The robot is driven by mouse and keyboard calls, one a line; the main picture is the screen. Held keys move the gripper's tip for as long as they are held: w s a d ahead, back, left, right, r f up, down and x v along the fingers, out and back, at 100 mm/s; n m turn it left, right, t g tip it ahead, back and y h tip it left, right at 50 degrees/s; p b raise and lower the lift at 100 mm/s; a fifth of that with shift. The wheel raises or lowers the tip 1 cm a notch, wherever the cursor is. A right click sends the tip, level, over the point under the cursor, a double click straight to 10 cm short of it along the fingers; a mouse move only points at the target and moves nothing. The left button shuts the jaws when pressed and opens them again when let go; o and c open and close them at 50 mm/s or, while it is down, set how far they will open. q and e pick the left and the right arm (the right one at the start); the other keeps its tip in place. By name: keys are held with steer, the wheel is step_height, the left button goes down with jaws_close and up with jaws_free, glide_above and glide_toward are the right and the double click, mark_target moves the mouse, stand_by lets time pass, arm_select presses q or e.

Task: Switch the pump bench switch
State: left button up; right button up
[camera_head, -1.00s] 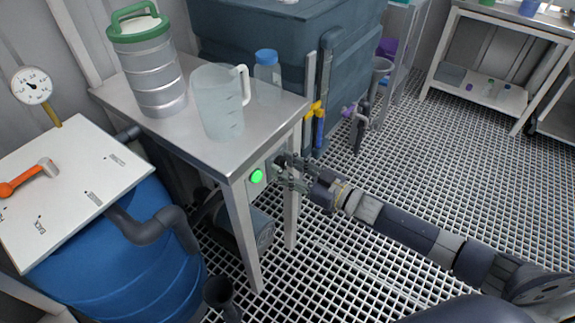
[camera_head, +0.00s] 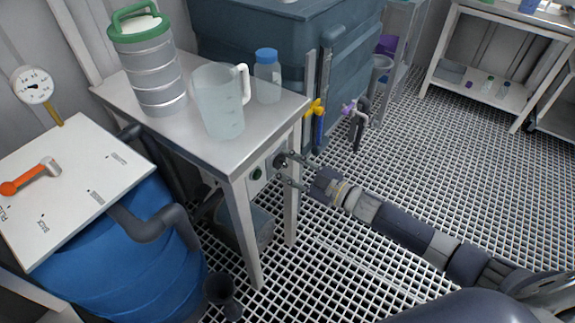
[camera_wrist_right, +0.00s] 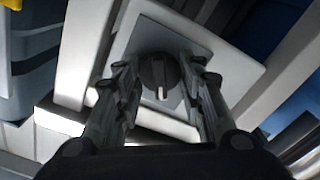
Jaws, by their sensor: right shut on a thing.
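The pump bench switch is a round black knob (camera_wrist_right: 160,76) with a white pointer line, on a grey-white panel in the right wrist view. In the head view the knob (camera_head: 280,161) is at the bench's front side. My right gripper (camera_head: 289,170) reaches it from the right, fingers on either side and shut on it; the wrist view shows the pointer toward the bottom. The exact finger contact is hard to see. My left gripper is not in view.
The metal bench (camera_head: 200,149) holds a steel canister (camera_head: 155,72), a clear jug (camera_head: 219,112) and a blue-capped bottle (camera_head: 268,82). A blue barrel (camera_head: 130,255) with a white lid stands left. Yellow and blue valve handles are behind the gripper.

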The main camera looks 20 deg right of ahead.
steer(key=o, duration=1.1)
steer(key=v, duration=1.2)
